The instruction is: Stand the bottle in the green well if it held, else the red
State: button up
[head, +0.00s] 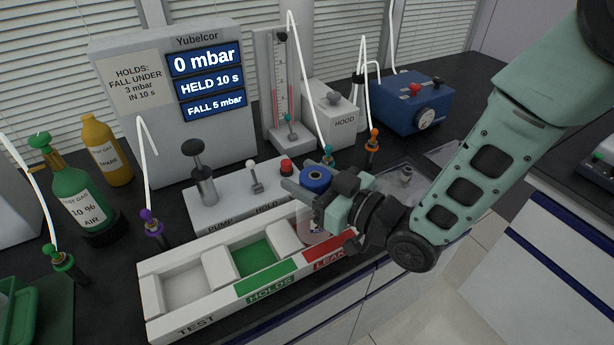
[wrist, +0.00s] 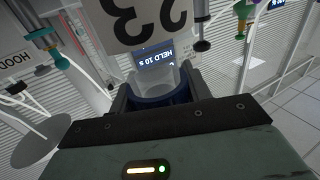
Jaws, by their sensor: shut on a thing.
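My gripper (head: 318,186) is shut on the blue cap (head: 315,178) of a clear bottle (head: 312,226). The bottle hangs upright below the jaws, over or in the red well beside the red "LEAK" label (head: 328,258); I cannot tell whether it touches the floor. The green well (head: 253,258), marked "HOLDS", is empty. The display (head: 208,83) reads 0 mbar, HELD 10 s, FALL 5 mbar. A sign (head: 136,82) says holds: fall under 3 mbar in 10 s.
The white "TEST" well (head: 184,287) at the left of the rack is empty. Behind the rack stand a pump and hold-lever panel (head: 235,197), a flow tube (head: 282,90) and a blue pump box (head: 412,103). Hoses with coloured ends and gas bottles (head: 80,195) stand left.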

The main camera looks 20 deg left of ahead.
jog(key=shift+f, duration=0.15)
jog(key=o, duration=1.4)
jog(key=s+d+f+m+g+h+b, duration=0.1)
jog(key=s+d+m+h+b, duration=0.25)
jog(key=d+h, duration=1.25)
jog(key=s+d+r+m+g, duration=0.1)
jog(key=s+d, duration=0.3)
jog(key=s+d+r+m+g, duration=0.1)
jog(key=s+d+g, duration=0.1)
jog(key=s+d, duration=0.3)
jog(key=s+d+r+m+g, duration=0.1)
jog(key=s+d, duration=0.3)
jog(key=shift+s+d+r+g+h+p, duration=0.15)
jog(key=shift+r+g+h+p, duration=0.1)
jog(key=shift+g+h+p, duration=0.1)
